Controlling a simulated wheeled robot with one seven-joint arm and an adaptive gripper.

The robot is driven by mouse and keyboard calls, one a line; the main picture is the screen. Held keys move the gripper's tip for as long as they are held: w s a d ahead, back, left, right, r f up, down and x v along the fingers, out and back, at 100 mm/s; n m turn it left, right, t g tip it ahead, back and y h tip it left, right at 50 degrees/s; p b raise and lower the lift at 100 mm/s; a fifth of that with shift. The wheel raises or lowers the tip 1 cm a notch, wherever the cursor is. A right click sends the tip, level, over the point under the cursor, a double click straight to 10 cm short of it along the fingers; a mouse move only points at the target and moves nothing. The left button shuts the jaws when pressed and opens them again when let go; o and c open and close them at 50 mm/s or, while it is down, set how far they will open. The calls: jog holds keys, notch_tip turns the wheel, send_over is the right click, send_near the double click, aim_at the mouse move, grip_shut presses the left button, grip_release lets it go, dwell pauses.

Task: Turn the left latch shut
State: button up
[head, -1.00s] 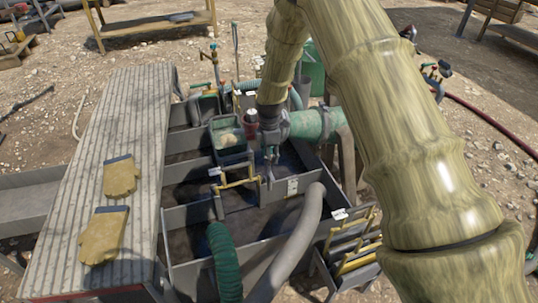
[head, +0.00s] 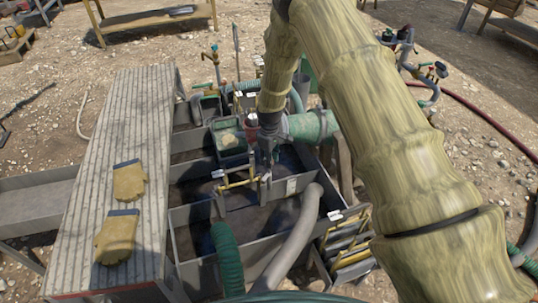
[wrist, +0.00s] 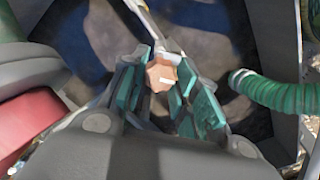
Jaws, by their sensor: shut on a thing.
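My gripper (head: 266,184) reaches down over the divided mud tank (head: 305,180), beside a yellow handle frame (head: 237,179). In the wrist view, my green-padded fingers (wrist: 160,82) are closed around a small orange-brown, many-sided knob (wrist: 161,74) with a pale mark on it. The knob sits at a pale wall edge in the tank. It may be the latch, but I cannot tell which latch or how far it is turned. In the head view the knob is hidden or too small to make out.
A ribbed walkway (head: 115,190) with two tan gloves (head: 129,181) lies along the left. A green ribbed hose (head: 226,258) and a grey hose (head: 292,245) enter the tank in front. Yellow-edged panels (head: 347,248) stand at the right. A red cup-like piece (head: 251,124) is near my wrist.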

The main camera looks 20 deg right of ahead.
jog(key=m+p, duration=0.1)
jog(key=m, duration=0.2)
jog(key=shift+r+m, duration=0.15)
jog(key=shift+m, duration=0.25)
jog(key=shift+m+p, duration=0.8)
jog(key=shift+m, duration=1.1)
jog(key=o, duration=1)
notch_tip(320, 180, up, 12)
jog(key=shift+f, duration=0.1)
